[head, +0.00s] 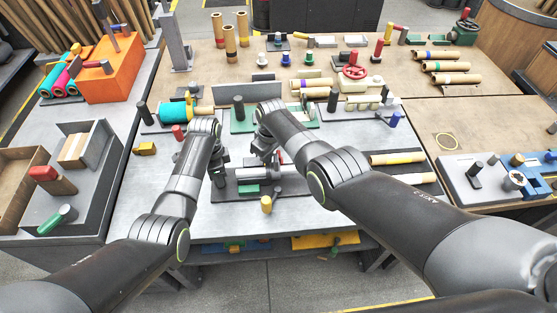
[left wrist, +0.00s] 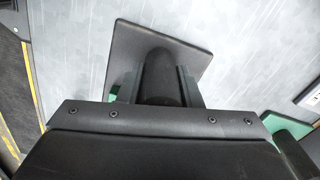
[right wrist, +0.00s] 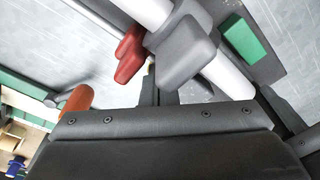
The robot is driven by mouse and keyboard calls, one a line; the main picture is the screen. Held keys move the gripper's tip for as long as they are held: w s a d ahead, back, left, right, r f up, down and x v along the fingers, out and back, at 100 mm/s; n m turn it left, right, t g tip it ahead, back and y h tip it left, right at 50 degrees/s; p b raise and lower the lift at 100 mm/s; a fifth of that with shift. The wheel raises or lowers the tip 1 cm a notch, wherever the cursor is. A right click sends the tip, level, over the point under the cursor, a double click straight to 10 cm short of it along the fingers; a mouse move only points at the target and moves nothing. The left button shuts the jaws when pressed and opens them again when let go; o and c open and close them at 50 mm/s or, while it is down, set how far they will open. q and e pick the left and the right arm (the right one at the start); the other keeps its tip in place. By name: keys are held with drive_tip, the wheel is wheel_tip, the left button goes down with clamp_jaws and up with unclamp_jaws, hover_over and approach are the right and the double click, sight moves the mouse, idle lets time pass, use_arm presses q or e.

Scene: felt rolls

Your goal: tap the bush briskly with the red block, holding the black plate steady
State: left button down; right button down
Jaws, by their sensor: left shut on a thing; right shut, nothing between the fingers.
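The black plate (head: 296,188) lies on the grey bench at front centre, carrying a green block (head: 249,189) and a pale cylinder in a grey holder. My left gripper (head: 220,178) is shut on a dark upright post (left wrist: 158,78) at the plate's left end; the plate's corner (left wrist: 200,52) shows beyond it. My right gripper (head: 268,158) is shut and empty above the plate. In the right wrist view, the red block (right wrist: 130,54) appears just beyond the fingertips (right wrist: 150,88), beside the grey holder (right wrist: 185,54) and pale cylinder (right wrist: 225,76). I cannot tell which part is the bush.
A yellow-topped peg (head: 266,204) stands in front of the plate. A green plate (head: 242,122) and a teal roll (head: 174,112) lie behind. Cardboard tubes (head: 398,158) lie to the right.

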use_arm(q)
drive_tip(key=shift+f, duration=0.1)
use_arm(e)
drive_tip(key=shift+d, duration=0.15)
drive_tip(key=shift+d, duration=0.5)
drive_tip(key=shift+a, duration=0.1)
drive_tip(key=shift+r, duration=1.75)
drive_tip(key=shift+a+r, duration=0.3)
drive_tip(key=shift+r, duration=0.6)
drive_tip(key=shift+a+r, duration=0.25)
drive_tip(key=shift+r, duration=0.6)
use_arm(q)
drive_tip(key=c, duration=0.9)
unclamp_jaws()
drive_tip(key=shift+c, duration=0.2)
